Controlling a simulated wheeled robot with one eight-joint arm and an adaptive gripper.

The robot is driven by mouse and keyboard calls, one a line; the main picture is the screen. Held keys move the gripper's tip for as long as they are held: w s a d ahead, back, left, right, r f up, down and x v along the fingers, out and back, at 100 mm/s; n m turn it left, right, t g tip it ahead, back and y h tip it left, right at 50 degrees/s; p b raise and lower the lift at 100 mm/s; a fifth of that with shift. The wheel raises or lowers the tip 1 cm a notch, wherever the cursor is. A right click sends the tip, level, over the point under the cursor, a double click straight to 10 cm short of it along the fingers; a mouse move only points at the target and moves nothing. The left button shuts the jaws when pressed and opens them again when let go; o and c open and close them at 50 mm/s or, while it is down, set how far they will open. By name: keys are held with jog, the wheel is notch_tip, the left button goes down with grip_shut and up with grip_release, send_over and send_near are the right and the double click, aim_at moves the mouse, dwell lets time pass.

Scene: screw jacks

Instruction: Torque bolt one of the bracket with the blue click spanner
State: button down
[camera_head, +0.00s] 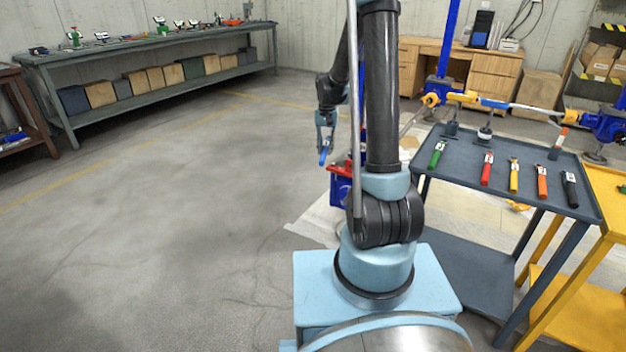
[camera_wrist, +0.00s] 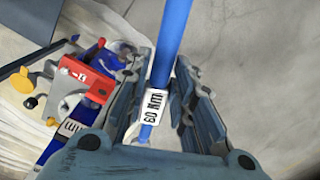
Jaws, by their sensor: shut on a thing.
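My gripper (camera_wrist: 158,98) is shut on the blue click spanner (camera_wrist: 173,35), whose shaft runs up out of the wrist view between the fingers. A white label on it seems to read 60 Nm. In the head view my gripper (camera_head: 325,120) hangs left of the arm column, with the blue spanner (camera_head: 323,156) pointing down from it. The bracket (camera_wrist: 87,82) is red, with a white label, and lies left of the fingers in the wrist view, apart from the spanner. The red part also shows in the head view (camera_head: 341,168), partly behind my arm. I cannot tell which bolt is number one.
A dark cart (camera_head: 470,147) at right carries several tagged coloured handles, including green (camera_head: 437,155) and red (camera_head: 486,169). A yellow cart (camera_head: 606,190) stands beside it. A long workbench (camera_head: 150,45) is at the back left. The floor at left is clear.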

jog(key=s+a+f+m, duration=0.1)
jog(key=s+a+f, duration=0.15)
jog(key=f, duration=0.35)
jog(key=s+a+f+m, duration=0.1)
jog(key=a+f+m, duration=0.15)
jog(key=f, duration=0.35)
jog(key=w+d+f, duration=0.3)
jog(key=w+d, duration=0.2)
jog(key=w, duration=0.6)
jog(key=shift+s+d+r+n+h, duration=0.1)
jog(key=shift+d+n+h, duration=0.05)
jog(key=shift+d+n, duration=2.7)
jog(key=shift+s+d+r+n+h, duration=0.1)
jog(key=shift+d+n+h, duration=0.05)
jog(key=shift+d+n, duration=2.7)
jog(key=shift+d+m, duration=0.2)
jog(key=shift+m, duration=0.05)
jog(key=shift+s, duration=0.15)
jog(key=shift+f, duration=0.85)
jog(key=shift+a, duration=0.1)
